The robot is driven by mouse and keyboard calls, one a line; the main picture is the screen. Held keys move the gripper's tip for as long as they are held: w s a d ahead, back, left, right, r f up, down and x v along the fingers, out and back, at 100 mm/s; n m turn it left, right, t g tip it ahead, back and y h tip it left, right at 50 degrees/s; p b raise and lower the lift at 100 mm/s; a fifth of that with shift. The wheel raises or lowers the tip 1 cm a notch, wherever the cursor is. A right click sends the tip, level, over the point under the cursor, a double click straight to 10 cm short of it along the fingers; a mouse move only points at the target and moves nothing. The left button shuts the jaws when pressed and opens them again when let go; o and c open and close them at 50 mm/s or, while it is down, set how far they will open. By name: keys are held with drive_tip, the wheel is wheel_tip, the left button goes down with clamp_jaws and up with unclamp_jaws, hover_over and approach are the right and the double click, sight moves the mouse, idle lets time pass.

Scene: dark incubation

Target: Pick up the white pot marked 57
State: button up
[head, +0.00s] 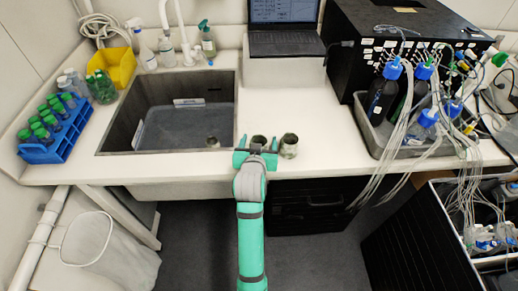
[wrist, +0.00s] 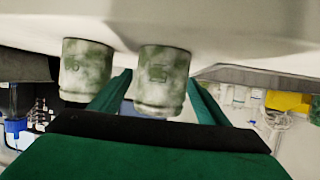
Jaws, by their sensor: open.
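Two whitish pots with green mottling stand on the counter's front part. The middle pot (head: 259,141) lies between the two fingers of my gripper (head: 258,143) in the head view. In the wrist view, which looks upside down, this pot (wrist: 162,75) shows between the green fingers with a dark mark I cannot read surely. The other pot (head: 289,147) stands just right of my gripper. It is at the left in the wrist view (wrist: 87,70), also with an unclear mark. My gripper is open, and I see no finger closed on either pot.
The sink (head: 166,152) lies left of my gripper, with a small dark round shape near its front right corner that I cannot identify. A blue rack (head: 55,135) of green-capped tubes stands far left. A grey tray (head: 400,140) of tubed bottles stands right. A laptop (head: 284,42) is behind.

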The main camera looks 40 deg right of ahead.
drive_tip(key=shift+w+d+f, duration=0.25)
drive_tip(key=shift+w+d, duration=0.2)
drive_tip(key=c, duration=1.2)
drive_tip(key=shift+r, duration=0.1)
